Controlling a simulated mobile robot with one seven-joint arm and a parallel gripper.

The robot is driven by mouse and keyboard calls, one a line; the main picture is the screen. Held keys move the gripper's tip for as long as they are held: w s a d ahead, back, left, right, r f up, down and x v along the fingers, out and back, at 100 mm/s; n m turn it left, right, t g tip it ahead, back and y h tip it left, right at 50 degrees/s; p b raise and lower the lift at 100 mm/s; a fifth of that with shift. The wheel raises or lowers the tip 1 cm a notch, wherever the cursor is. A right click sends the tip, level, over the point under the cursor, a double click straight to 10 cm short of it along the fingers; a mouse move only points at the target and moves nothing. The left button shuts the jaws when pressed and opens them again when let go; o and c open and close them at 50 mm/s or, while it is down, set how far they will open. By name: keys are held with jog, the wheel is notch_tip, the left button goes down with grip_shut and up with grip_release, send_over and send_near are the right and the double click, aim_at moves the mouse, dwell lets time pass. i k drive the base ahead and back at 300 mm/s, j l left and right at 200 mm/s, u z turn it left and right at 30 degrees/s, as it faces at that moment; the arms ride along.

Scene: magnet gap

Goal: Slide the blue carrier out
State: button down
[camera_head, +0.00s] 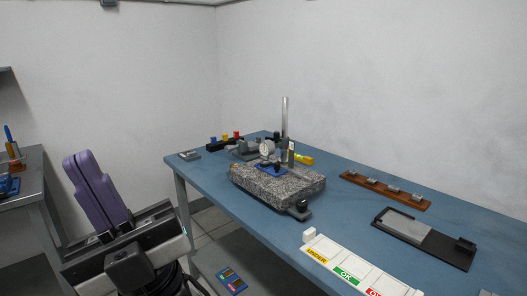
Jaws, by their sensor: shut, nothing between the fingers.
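A small blue carrier (271,170) lies on top of the speckled granite block (285,188), below a round dial gauge (266,149) on a stand. Part of the carrier is hidden by the gauge parts above it. My gripper (84,158) is at the lower left, its two purple fingers shut together and pointing up. It is empty and well apart from the granite block, out beyond the left edge of the blue table.
The blue table (235,201) bears a white tray (348,273) marked UNDER and OK, a dark fixture with a grey plate (405,224), and a brown rack (385,191). A black knob (302,204) stands at the block's front corner. Another bench (22,200) is at left.

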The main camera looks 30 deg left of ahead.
aim_at(275, 170)
jog(key=i+j, duration=0.9)
jog(key=j+u, duration=0.05)
jog(key=j, duration=0.05)
